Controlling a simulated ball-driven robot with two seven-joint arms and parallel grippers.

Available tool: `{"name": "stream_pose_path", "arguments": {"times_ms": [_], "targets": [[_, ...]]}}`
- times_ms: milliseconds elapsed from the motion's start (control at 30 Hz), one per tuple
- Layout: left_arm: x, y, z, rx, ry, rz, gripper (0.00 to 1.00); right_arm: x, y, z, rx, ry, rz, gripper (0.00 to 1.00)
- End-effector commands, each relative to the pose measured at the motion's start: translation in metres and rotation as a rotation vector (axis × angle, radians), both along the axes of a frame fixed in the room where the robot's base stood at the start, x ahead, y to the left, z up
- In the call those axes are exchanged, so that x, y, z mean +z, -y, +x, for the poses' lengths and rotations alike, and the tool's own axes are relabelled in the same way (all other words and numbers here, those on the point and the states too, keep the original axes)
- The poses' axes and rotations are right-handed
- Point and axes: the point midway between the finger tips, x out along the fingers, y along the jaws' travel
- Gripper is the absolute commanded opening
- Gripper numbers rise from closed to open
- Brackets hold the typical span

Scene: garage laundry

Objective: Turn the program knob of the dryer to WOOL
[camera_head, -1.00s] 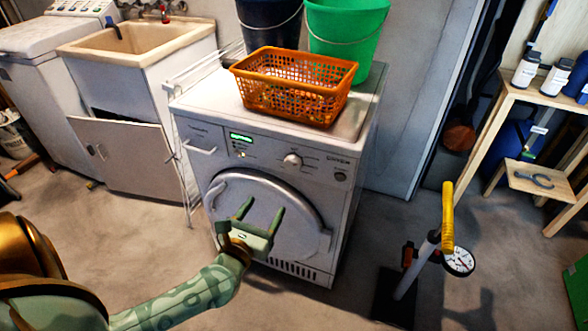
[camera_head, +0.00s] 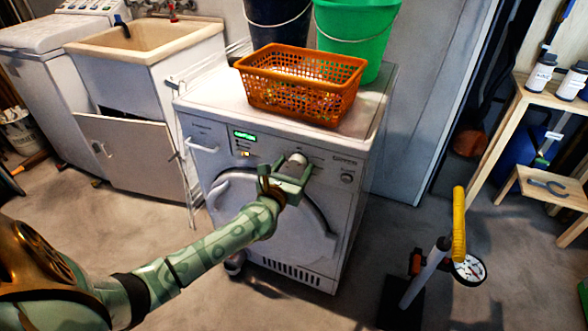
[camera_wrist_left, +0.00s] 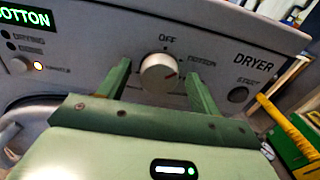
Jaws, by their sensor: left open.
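The dryer (camera_head: 255,225) is a white front-loader with a round door. OFF is printed above the knob. The green display (camera_wrist_left: 25,17) reads COTTON. In the head view the knob (camera_head: 297,160) shows just beyond my gripper. My left gripper (camera_head: 288,172) is open, and in the left wrist view its green fingers (camera_wrist_left: 158,80) stand on either side of the knob, apart from it. WOOL is not readable. My right gripper is not in view.
An orange basket (camera_head: 300,85) sits on the dryer, with a green bucket (camera_head: 356,35) and a dark bucket (camera_head: 277,22) behind it. A sink (camera_head: 145,45) stands at left. A yellow-handled pump (camera_head: 459,225) stands on the floor at right.

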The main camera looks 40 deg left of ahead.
Motion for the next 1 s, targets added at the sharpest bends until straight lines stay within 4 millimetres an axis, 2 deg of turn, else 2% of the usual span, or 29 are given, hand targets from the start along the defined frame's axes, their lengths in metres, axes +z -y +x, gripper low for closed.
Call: {"name": "stream_pose_path", "arguments": {"times_ms": [167,333,733,1000], "targets": [[0.0,0.0,0.0,0.0,0.0,0.001,0.65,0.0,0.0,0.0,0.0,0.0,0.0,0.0],[0.0,0.0,0.0,0.0,0.0,0.001,0.21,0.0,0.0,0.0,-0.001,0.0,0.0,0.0],[0.001,0.001,0.0,0.0,-0.011,0.048,0.21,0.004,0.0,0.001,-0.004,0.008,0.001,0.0],[0.003,0.002,0.0,-0.001,-0.053,0.219,0.21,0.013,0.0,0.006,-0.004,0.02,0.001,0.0]]}}
